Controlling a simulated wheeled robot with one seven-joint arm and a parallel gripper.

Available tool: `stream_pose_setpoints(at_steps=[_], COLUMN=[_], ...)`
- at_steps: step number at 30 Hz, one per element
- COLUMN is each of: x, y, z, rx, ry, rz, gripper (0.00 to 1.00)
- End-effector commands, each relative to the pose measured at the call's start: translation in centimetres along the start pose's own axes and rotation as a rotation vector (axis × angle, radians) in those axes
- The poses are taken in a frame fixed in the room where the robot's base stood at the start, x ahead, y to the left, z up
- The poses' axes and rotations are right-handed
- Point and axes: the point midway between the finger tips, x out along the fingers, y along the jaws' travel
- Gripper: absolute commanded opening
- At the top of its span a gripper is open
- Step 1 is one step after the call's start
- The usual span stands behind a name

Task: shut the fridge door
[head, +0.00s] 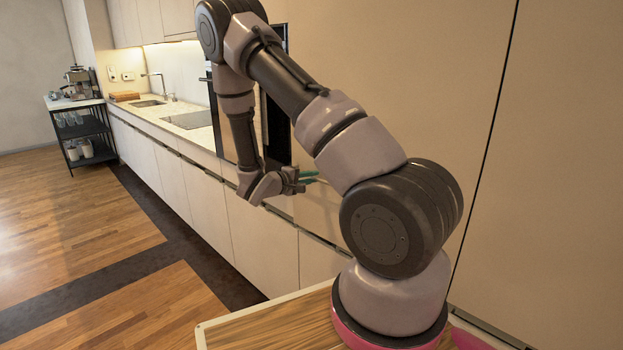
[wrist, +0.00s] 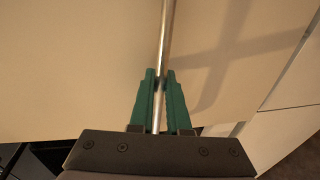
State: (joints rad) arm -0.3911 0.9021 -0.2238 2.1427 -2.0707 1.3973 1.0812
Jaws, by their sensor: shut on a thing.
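A large flat beige door panel (head: 410,90), apparently the fridge door, fills the head view behind my arm. The same beige surface (wrist: 70,70) fills much of the wrist view. My gripper (head: 300,180) is at the panel's lower left part, near the oven; it also shows in the wrist view (wrist: 160,76). Its green fingers are shut on a thin metal strip (wrist: 167,30) that runs between them along the panel. I cannot tell whether the strip is a handle or an edge. How far the door stands open is unclear.
A dark oven (head: 276,125) is left of the panel. Pale lower cabinets (head: 250,225) and a counter with a sink (head: 148,103) run to the back left. A black cart (head: 82,135) stands at the far end. The wooden floor (head: 70,240) at left is clear.

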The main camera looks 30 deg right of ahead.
Motion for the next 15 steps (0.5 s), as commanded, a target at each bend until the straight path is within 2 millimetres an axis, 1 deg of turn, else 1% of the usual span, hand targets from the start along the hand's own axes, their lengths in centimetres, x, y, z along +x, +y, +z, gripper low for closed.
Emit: stream_pose_setpoints(at_steps=[3,7,12,13,14,15], x=[0.08,0.92,0.84,0.84,0.84,0.84], y=[-0.03,0.12,0.09,0.09,0.09,0.1], z=[0.02,-0.01,0.0,0.01,0.0,0.0], rx=[0.0,0.003,0.002,0.002,0.002,0.002], ry=[-0.003,-0.02,-0.019,-0.019,-0.019,-0.019], rz=[-0.001,0.0,-0.001,-0.001,-0.001,-0.001], gripper=[0.0,0.0,0.0,0.19,0.3,0.45])
